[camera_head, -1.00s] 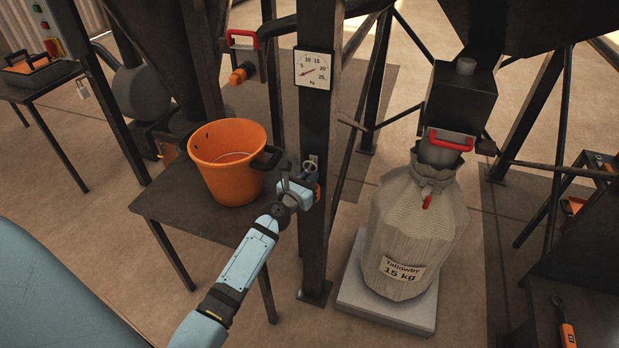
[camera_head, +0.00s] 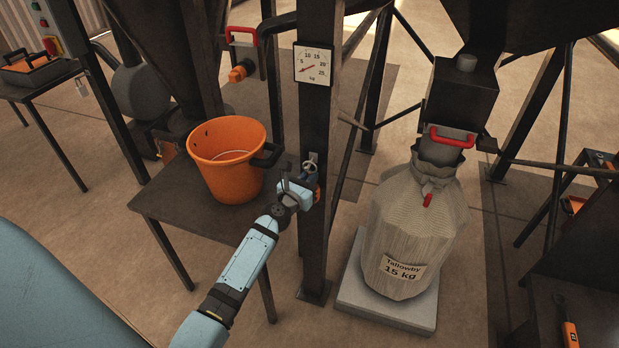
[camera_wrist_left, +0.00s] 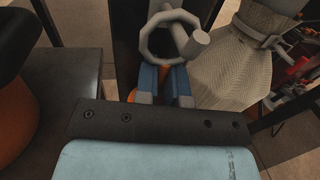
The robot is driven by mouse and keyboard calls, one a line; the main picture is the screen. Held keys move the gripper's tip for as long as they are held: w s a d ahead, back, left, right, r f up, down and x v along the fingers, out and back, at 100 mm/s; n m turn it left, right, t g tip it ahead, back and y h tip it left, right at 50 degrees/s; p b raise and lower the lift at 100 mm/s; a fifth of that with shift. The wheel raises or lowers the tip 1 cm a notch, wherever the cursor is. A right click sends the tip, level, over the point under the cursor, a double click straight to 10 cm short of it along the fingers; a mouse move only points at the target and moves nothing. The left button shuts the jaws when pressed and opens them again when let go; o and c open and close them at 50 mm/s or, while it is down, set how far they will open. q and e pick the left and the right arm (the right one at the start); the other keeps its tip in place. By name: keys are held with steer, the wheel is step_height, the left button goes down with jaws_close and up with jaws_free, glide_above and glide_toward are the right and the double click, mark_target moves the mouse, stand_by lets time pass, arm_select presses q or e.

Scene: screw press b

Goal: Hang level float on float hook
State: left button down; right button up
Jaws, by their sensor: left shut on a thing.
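My left gripper (camera_head: 308,186) is at the dark upright post, below the dial, shut on the level float. Little of the float (camera_head: 317,192) shows: an orange part by the fingers in the head view. In the wrist view orange shows beside the blue fingers (camera_wrist_left: 165,88), with a grey ring (camera_wrist_left: 147,42) above them. A short grey peg (camera_wrist_left: 198,42), seemingly the float hook, crosses the ring's right side and appears to pass through it. I cannot tell whether the ring bears on the peg. My right gripper is not in view.
An orange bucket (camera_head: 220,165) stands on a dark table (camera_head: 160,204) left of the post (camera_head: 314,130). A full sack (camera_head: 410,235) stands on a pale platform (camera_head: 375,305) to the right. A dial (camera_head: 313,66) is higher on the post.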

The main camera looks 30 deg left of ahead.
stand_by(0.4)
arm_select(q)
steer(key=c, duration=1.1)
jaws_free()
steer(key=s, duration=0.2)
steer(key=shift+s+f, duration=0.1)
steer(key=shift+s, duration=0.2)
steer(key=s, duration=1.1)
steer(key=shift+d, duration=0.25)
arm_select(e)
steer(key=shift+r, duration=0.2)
